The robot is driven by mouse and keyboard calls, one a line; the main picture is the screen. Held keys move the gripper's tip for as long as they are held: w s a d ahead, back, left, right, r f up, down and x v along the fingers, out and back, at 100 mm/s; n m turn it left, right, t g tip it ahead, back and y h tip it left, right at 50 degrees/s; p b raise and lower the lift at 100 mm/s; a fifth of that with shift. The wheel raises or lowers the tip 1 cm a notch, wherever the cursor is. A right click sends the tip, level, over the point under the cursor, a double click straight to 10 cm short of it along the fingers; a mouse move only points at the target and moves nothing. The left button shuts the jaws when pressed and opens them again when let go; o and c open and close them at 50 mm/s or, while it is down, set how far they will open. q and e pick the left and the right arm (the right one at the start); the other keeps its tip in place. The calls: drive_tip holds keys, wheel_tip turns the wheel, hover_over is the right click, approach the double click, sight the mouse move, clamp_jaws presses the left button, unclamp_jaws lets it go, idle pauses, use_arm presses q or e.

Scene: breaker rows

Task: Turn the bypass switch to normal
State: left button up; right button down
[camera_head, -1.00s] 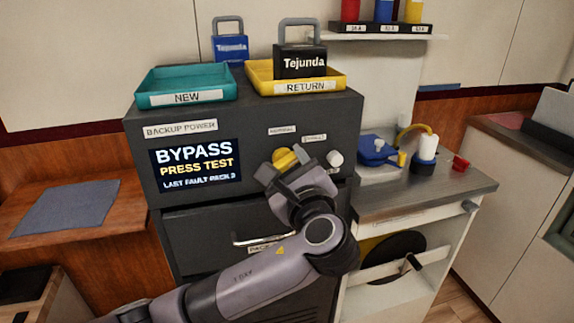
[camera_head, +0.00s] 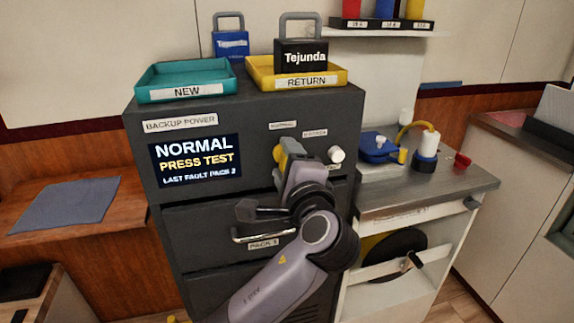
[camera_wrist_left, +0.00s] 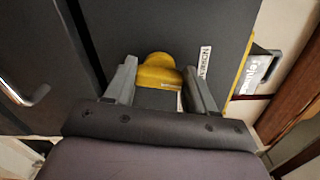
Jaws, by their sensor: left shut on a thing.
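The yellow bypass switch (camera_head: 281,155) is on the front of the dark backup power cabinet (camera_head: 200,222), under small labels, the left one (camera_head: 282,125) reading NORMAL. My left gripper (camera_head: 290,157) is shut on the switch knob and covers part of it. In the left wrist view the yellow knob (camera_wrist_left: 158,72) shows between the two fingers, its lower part hidden, with a NORMAL label (camera_wrist_left: 205,61) beside it. The cabinet's display (camera_head: 195,160) reads NORMAL, PRESS TEST, LAST FAULT PACK 2. A round white button (camera_head: 337,155) is right of the switch. My right gripper is not in view.
A teal NEW tray (camera_head: 186,92) and a yellow RETURN tray (camera_head: 335,77) with a dark Tejunda pack (camera_head: 302,57) stand on the cabinet. A drawer handle (camera_head: 262,236) is below my gripper. A metal-topped cart (camera_head: 440,190) stands close at right.

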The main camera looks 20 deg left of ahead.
use_arm(q)
drive_tip(key=shift+a+n+b, duration=0.1)
drive_tip(key=shift+n+b, duration=0.3)
drive_tip(key=shift+n, duration=0.8)
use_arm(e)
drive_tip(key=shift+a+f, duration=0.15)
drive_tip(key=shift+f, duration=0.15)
use_arm(q)
drive_tip(key=shift+r, duration=0.1)
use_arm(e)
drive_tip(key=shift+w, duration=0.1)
use_arm(q)
drive_tip(key=o, duration=1)
drive_tip(key=shift+o, duration=0.2)
